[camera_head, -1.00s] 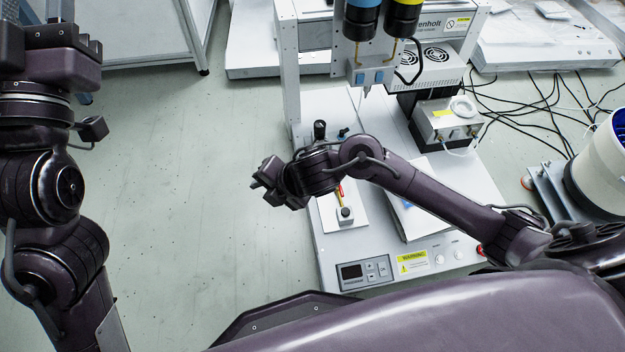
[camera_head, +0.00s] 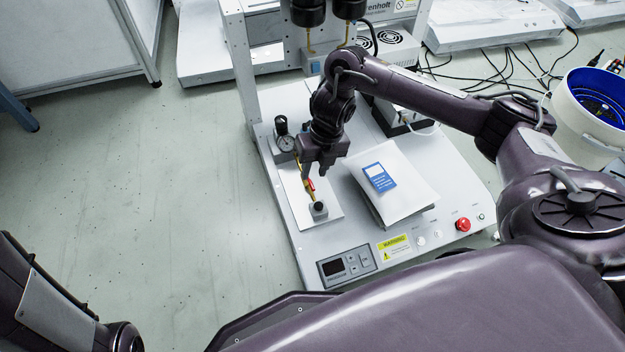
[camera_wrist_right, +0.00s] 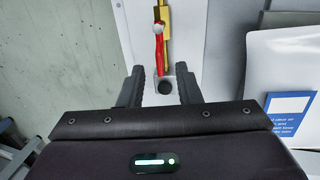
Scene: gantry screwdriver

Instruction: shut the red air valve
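The red air valve handle (camera_head: 310,186) sits on a brass pipe (camera_head: 312,197) on the white plate at the left of the machine base. In the right wrist view the red handle (camera_wrist_right: 159,48) lies along the brass fitting (camera_wrist_right: 165,20), pointing toward my gripper. My right gripper (camera_head: 316,176) points down over the valve and hides part of it. In the wrist view its two fingers (camera_wrist_right: 160,80) are apart with nothing held between them; the handle's near end shows in the gap. I cannot tell whether they touch it. My left gripper is outside the views.
A pressure gauge (camera_head: 285,143) stands behind the valve, and a small block with a black knob (camera_head: 319,211) in front. A white packet with a blue label (camera_head: 397,185) lies right. A red button (camera_head: 463,224) is on the front panel. Gantry parts rise behind.

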